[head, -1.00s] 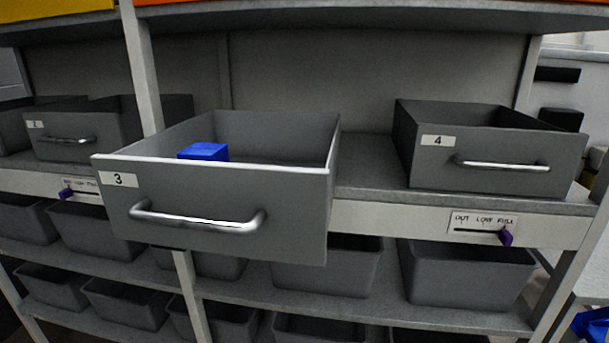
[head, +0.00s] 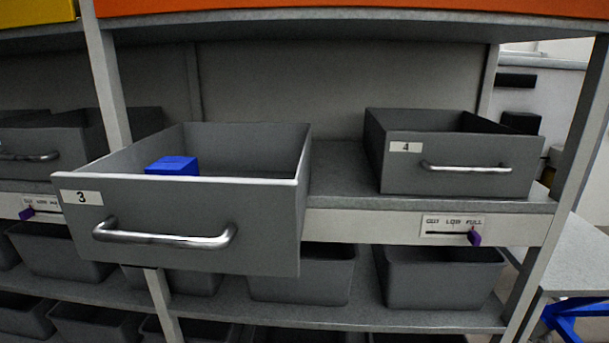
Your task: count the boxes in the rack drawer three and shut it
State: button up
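Drawer three (head: 190,232) is a grey drawer with a "3" label (head: 81,197) and a silver bar handle (head: 164,236). It is pulled well out of the rack, at the left of the head view. One blue box (head: 172,166) shows inside, towards the left. The drawer's front wall hides part of its floor, so I cannot tell whether other boxes lie there. My gripper is not in view.
Drawer four (head: 460,165) sits on the shelf to the right. Below it is an "OUT LOW FULL" slider with a purple knob (head: 474,238) at the FULL end. Grey bins (head: 440,277) fill the lower shelves. A rack post (head: 106,85) stands behind drawer three.

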aim_at(244, 213)
jog(key=u, duration=0.8)
jog(key=i+l, duration=0.2)
jog(key=i, duration=0.15)
